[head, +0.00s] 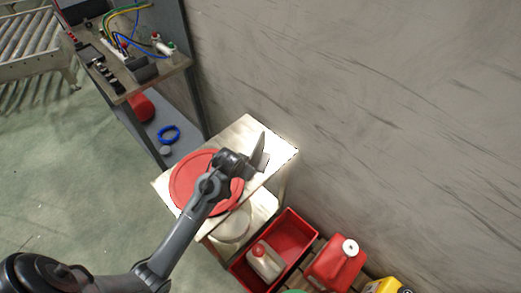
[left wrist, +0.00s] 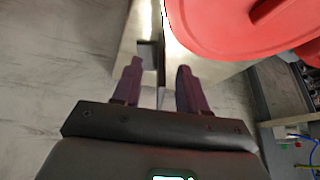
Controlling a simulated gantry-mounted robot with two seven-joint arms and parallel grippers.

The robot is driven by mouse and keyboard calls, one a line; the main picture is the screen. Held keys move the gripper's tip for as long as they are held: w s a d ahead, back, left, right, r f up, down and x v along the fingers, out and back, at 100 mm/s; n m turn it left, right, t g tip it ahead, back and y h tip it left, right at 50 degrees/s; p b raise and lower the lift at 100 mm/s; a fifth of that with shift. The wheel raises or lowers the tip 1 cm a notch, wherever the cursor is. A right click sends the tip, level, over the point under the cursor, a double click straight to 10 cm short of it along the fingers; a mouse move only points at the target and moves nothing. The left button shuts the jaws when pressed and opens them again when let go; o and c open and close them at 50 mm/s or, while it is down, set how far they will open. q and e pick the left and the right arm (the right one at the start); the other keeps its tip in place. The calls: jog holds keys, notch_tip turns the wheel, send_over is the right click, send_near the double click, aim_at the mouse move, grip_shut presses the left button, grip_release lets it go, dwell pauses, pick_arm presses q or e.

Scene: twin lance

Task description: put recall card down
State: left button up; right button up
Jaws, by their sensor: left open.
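A thin grey plate, which looks like the recall card (head: 258,149), stands upright on a small light table (head: 282,150). In the left wrist view the card (left wrist: 162,45) shows nearly edge-on as a thin strip between my fingers. My left gripper (head: 249,166) is at the card; in the wrist view its two purple fingers (left wrist: 159,68) stand apart on either side of the strip, with gaps. A grey patch lies at the card's foot; I cannot tell if it is a stand or a shadow. My right gripper is out of view.
A round red disc (head: 185,184) covers much of the tabletop beside my gripper. A wall (head: 370,110) rises close behind the table. A red crate (head: 296,226) with a pale jug and a red canister (head: 337,264) stand below. A shelf with wires (head: 125,85) stands at left.

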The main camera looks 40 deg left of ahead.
pick_arm(q)
jog(key=n+p, duration=0.1)
send_near(256, 146)
jog(key=a+f, duration=0.1)
jog(key=f, duration=0.1)
jog(key=shift+n+t, duration=0.3)
jog(key=x, duration=0.3)
jog(key=b+x, duration=0.1)
jog(key=x, duration=0.5)
jog(key=shift+w+d+f+b, duration=0.15)
jog(key=shift+w+d+b, duration=0.2)
jog(key=shift+w, duration=0.2)
jog(key=shift+w+a+f, duration=0.1)
jog(key=shift+w+f, duration=0.15)
jog(key=shift+f, duration=0.15)
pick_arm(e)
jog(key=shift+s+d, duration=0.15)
pick_arm(q)
jog(key=shift+f+p, duration=0.25)
jog(key=shift+p, duration=0.05)
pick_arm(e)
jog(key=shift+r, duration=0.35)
pick_arm(q)
grip_shut()
